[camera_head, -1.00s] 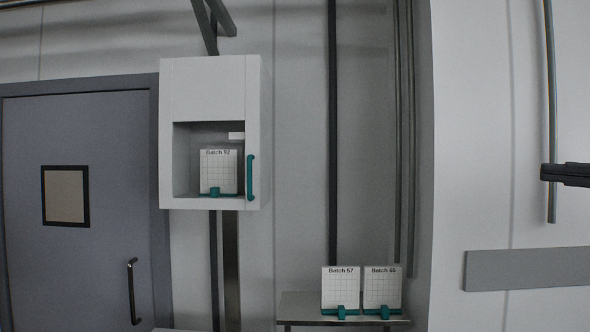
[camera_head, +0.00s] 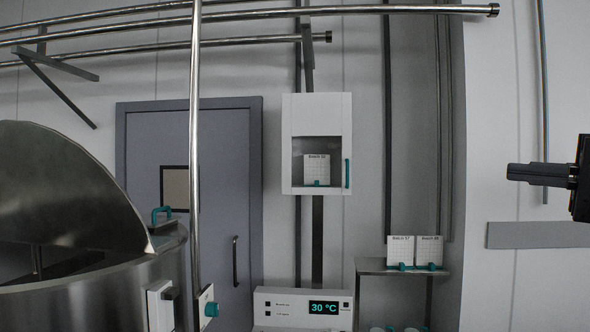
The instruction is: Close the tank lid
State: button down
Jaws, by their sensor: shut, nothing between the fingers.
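The steel tank (camera_head: 110,295) stands at the left, cut off by the picture's edge. Its lid (camera_head: 60,185) is a half-round metal plate that stands raised and tilted above the rim, so the opening shows below it. A teal handle (camera_head: 161,213) is at the right end of the lid, by the rim; I cannot tell which part it is fixed to. My gripper (camera_head: 510,172) is at the far right, pointing left, shut and empty. It is far from the tank and lid in the picture.
A vertical steel pipe (camera_head: 195,120) stands right of the tank, and pipes (camera_head: 400,9) cross overhead. A control panel (camera_head: 280,306) reads 30 °C. A white wall cabinet (camera_head: 317,115) holds a batch card. A shelf (camera_head: 376,265) bears two more cards.

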aim_at(53, 191)
jog(key=j+u, duration=0.1)
jog(key=j, duration=0.65)
jog(key=i+j+u, duration=0.1)
jog(key=j, duration=0.65)
jog(key=i+j+u, duration=0.1)
jog(key=j, duration=0.65)
